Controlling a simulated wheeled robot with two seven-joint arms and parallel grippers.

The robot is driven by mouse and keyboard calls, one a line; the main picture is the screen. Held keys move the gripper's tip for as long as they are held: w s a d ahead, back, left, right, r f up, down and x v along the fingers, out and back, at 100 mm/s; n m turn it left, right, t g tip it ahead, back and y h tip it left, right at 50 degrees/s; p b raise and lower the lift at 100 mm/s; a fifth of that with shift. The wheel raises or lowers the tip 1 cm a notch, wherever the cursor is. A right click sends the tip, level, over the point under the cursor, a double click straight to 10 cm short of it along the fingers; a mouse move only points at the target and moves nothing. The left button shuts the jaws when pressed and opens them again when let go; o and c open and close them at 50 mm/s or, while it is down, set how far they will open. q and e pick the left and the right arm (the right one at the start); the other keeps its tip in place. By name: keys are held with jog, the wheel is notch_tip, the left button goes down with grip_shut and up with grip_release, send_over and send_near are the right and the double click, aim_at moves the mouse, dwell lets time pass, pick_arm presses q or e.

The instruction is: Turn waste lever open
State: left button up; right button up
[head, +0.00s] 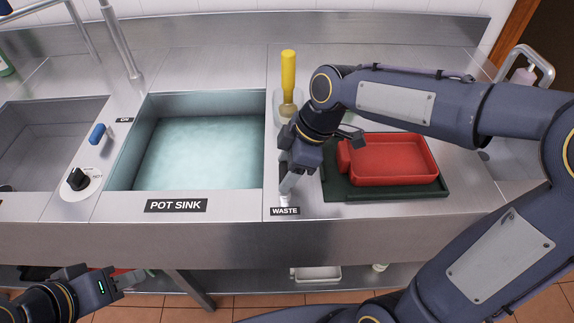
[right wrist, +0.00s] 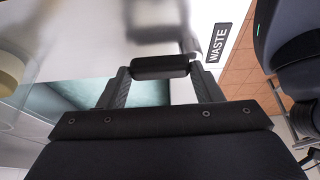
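The waste lever (head: 285,200) stands at the counter's front edge, just above the WASTE label (head: 285,211). Its pale lower end shows in the head view; my right gripper (head: 289,183) covers much of the rest. In the right wrist view a dark cylindrical bar, the lever's grip (right wrist: 160,67), lies across the tips of my right gripper (right wrist: 160,78). Its metal end sticks out beside the WASTE label (right wrist: 217,42). The right fingers are spread apart; firm contact cannot be made out. My left gripper (head: 116,288) hangs low at the left, away from the lever, its opening unclear.
The pot sink (head: 150,110) holds water, left of the lever. A red tray (head: 385,160) on a dark green board (head: 400,191) lies close at the right. A yellow-handled tool (head: 288,72) stands behind. A blue lever (head: 97,133) and black knob (head: 77,179) are left of the sink.

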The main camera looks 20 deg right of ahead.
jog(key=shift+c, duration=1.2)
jog(key=shift+d+m, duration=0.1)
jog(key=shift+m, duration=0.2)
jog(key=m, duration=0.1)
jog(key=d+m+t+b, duration=0.1)
jog(key=m, duration=0.1)
jog(key=shift+s+m+t+h, duration=0.3)
jog(key=shift+s, duration=0.1)
jog(key=m, duration=0.1)
jog(key=m+b, duration=0.1)
jog(key=m, duration=0.1)
jog(key=s+m+t+h, duration=0.1)
jog(key=shift+s+d, duration=0.1)
jog(key=shift+d, duration=0.25)
jog(key=m+h+b, duration=0.1)
jog(key=m, duration=0.1)
jog(key=s+m+t+h+b, duration=0.1)
jog(key=m, duration=0.1)
jog(key=shift+s+d+f+m, duration=0.1)
jog(key=shift+s+d+m, duration=0.05)
jog(key=shift+m, duration=0.25)
jog(key=shift+s+m+h+b, duration=0.35)
jog(key=shift+m+b, duration=0.25)
jog(key=shift+m, duration=0.35)
jog(key=shift+s+m+h+b, duration=0.3)
jog(key=shift+m+b, duration=0.25)
jog(key=shift+m, duration=0.4)
